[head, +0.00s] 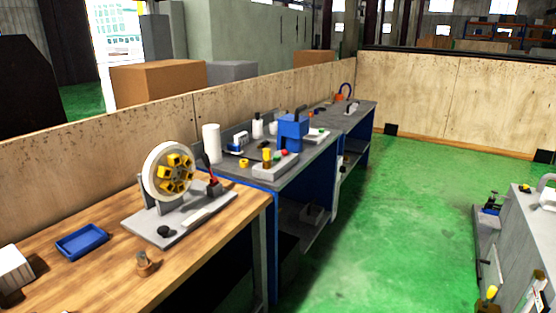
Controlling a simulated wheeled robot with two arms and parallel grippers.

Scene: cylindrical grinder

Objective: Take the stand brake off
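A stand with a grey base plate (160,228) sits on the near wooden bench. It carries an upright white wheel (150,170) with a yellow and dark hub (176,174). A small lever with a red part and dark top (214,187) stands at the right end of the base, beside the wheel; it may be the brake, but whether it touches the wheel cannot be told. A black knob (164,231) is on the base's front part. Neither of my grippers is in view.
A blue tray (82,242) and a small brown part (147,263) lie on the wooden bench (205,255). A grey bench (262,178) with a blue block (292,132) and several parts adjoins it. Grey machinery (535,225) stands at right. Green floor (400,220) between is clear.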

